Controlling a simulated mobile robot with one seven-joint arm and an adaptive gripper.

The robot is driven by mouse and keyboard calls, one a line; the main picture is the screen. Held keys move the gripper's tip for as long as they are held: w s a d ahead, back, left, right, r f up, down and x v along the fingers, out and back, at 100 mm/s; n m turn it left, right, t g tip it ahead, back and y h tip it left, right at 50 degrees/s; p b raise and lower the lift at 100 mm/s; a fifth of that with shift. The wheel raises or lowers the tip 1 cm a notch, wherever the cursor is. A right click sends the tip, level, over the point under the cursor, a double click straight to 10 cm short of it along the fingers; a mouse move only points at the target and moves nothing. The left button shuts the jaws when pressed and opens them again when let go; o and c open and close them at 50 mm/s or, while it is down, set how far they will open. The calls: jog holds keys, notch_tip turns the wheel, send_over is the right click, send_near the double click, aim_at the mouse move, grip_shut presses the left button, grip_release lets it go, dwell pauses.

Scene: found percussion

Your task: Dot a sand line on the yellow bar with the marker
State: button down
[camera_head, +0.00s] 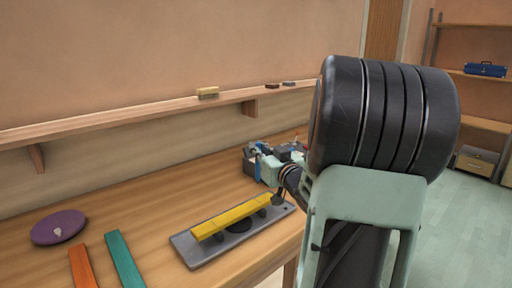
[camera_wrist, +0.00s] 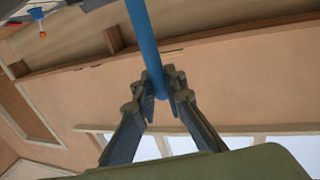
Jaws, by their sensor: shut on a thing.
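The yellow bar (camera_head: 233,217) lies lengthwise on a grey base (camera_head: 192,253), raised a little above it. My gripper (camera_wrist: 163,90) is shut on a blue rod, seemingly the marker (camera_wrist: 143,40), which runs up out of the top of the wrist view. In the head view my gripper (camera_head: 262,166) is small and partly hidden by my arm, beyond the far right end of the bar and apart from it. The marker's tip is not clearly seen. I can make out no sand line on the bar.
An orange bar (camera_head: 82,268), a teal bar (camera_head: 124,259) and a purple disc (camera_head: 58,227) lie on the table at left. An orange-tipped thing (camera_wrist: 43,34) shows in the wrist view. Dark items behind my gripper are unclear.

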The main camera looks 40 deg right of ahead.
aim_at(259, 169)
jog(key=shift+f+b, duration=2.05)
jog(key=shift+f, duration=0.65)
jog(key=shift+s+f+b, duration=0.1)
jog(key=shift+f+b, duration=0.4)
jog(key=shift+f, duration=0.15)
jog(key=shift+r, duration=0.1)
